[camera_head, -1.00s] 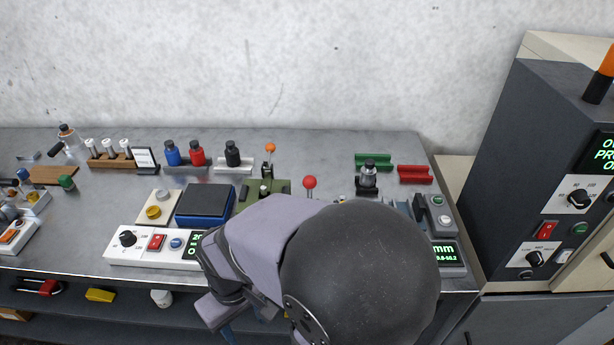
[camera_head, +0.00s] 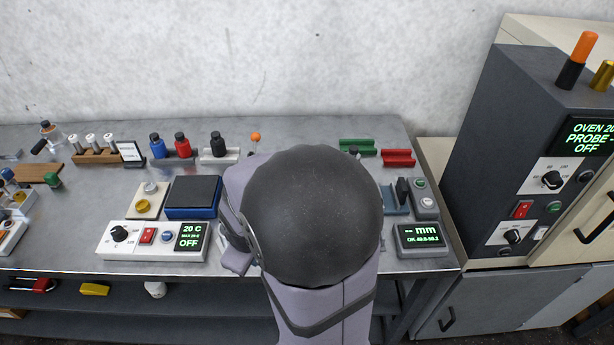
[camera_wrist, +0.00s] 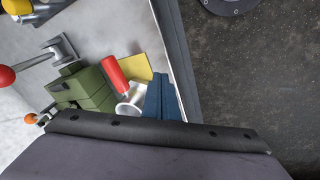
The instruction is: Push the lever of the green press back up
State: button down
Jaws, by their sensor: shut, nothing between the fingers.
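The green press (camera_wrist: 88,88) is a blocky green body at lower left in the wrist view. A lever with an orange ball (camera_wrist: 30,118) is beside it; the ball also shows in the head view (camera_head: 255,137). A red ball (camera_wrist: 6,77) on a metal rod lies just above, its rod running to a metal bracket (camera_wrist: 60,47). I cannot tell for sure which lever is the press's. In the head view my arm hides the press. My gripper (camera_wrist: 160,80) shows blue fingers, shut and empty, to the right of the press and apart from it.
A red-handled metal piece (camera_wrist: 116,76) and a yellow pad (camera_wrist: 137,66) lie between press and fingers. The bench edge (camera_wrist: 176,50) is close on the right. A blue scale (camera_head: 193,194) and a control box (camera_head: 152,240) stand left of my arm, a gauge (camera_head: 420,238) right.

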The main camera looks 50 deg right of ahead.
jog(key=w+d+r+n+t+h+b, duration=0.1)
jog(key=d+r+n+t, duration=0.2)
jog(key=d, duration=0.6)
jog(key=w+d+r+n+t, duration=0.1)
jog(key=d+r+n+t, duration=0.1)
jog(key=d+n+t, duration=0.35)
jog(key=w+d+r+n+t+h+b, duration=0.15)
jog(key=d+n, duration=0.35)
jog(key=d, duration=0.7)
jog(key=s+a+f+n+t+y+b, duration=0.1)
jog(key=s+a+t+y+b, duration=0.1)
jog(key=s, duration=0.4)
jog(key=s+a+f+n+t+y+b, duration=0.1)
jog(key=s+a+n+t+y+b, duration=0.1)
jog(key=s+y+b, duration=0.3)
jog(key=shift+s+a+t+y, duration=0.35)
jog(key=shift+s+a+t, duration=0.25)
jog(key=shift+s, duration=0.4)
jog(key=shift+w+n, duration=0.1)
jog(key=shift+n, duration=0.15)
jog(key=w+p, duration=0.5)
jog(key=w, duration=0.8)
jog(key=shift+d+r+p, duration=0.25)
jog(key=shift+p, duration=0.05)
